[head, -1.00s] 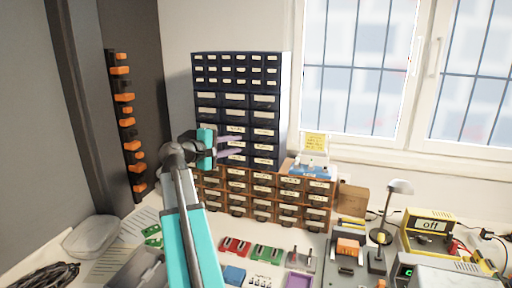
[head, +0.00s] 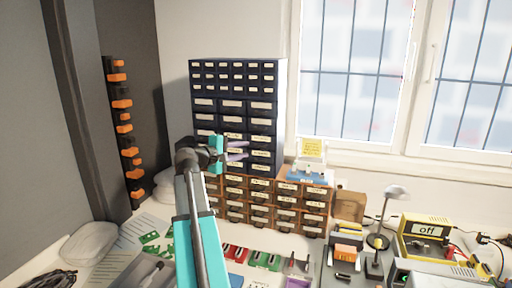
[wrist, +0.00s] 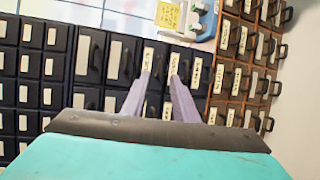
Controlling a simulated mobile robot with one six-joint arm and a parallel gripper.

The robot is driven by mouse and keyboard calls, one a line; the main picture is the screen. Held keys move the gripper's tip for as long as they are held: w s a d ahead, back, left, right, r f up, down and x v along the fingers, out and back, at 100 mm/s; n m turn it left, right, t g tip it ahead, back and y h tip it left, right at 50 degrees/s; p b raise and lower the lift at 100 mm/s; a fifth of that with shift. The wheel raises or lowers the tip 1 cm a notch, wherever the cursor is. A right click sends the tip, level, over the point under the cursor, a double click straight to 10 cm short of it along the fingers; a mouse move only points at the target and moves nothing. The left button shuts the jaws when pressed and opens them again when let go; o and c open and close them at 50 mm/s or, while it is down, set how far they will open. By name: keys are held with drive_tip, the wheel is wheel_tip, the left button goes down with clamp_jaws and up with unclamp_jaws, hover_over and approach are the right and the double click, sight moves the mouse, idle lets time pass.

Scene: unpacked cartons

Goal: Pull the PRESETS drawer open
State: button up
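A dark blue-black drawer cabinet (head: 231,104) stands at the back, and its lower drawers have pale labels too small to read. I cannot tell which one is PRESETS. My gripper (head: 238,150) is in front of the cabinet's lower middle and right columns, its two grey fingers pointing right. In the wrist view the cabinet (wrist: 60,92) appears sideways. My gripper (wrist: 161,62) shows two fingers apart with a gap between them, over labelled dark drawers with black handles. No drawer visibly stands out. Whether the fingertips touch a handle cannot be told.
A brown drawer unit (head: 262,207) stands below the dark cabinet. A blue-based item with a yellow note (head: 312,147) sits on it. A window (head: 362,75) is at right.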

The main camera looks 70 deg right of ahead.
sight(265, 137)
drive_tip(key=p+x, duration=0.1)
drive_tip(key=x, duration=0.7)
drive_tip(key=shift+p, duration=0.35)
drive_tip(key=shift+f, duration=0.1)
clamp_jaws()
drive_tip(key=shift+a, duration=0.1)
idle(0.9)
